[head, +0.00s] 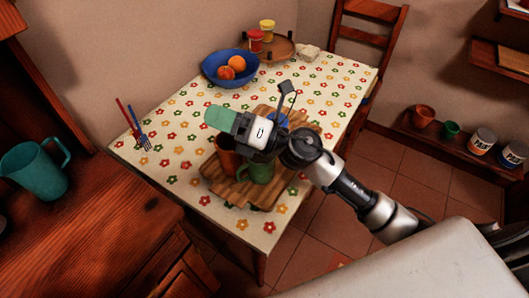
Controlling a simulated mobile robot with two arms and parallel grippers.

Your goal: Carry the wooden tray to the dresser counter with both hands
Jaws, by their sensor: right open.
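The wooden tray (238,192) lies on the flowered tablecloth at the near right part of the table. On it stand a terracotta mug (226,160), a green mug (262,173) and a blue item (281,119), partly hidden by my right arm. My left gripper is out of view. The dresser counter (85,240) is the dark wood top at the lower left.
A teal jug (36,172) stands on the dresser counter, whose front part is clear. The table also bears a blue fruit bowl (229,68), a round wooden board (282,47) with jars, and forks (139,136). A chair (370,40) stands behind; a pot shelf (460,141) is at right.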

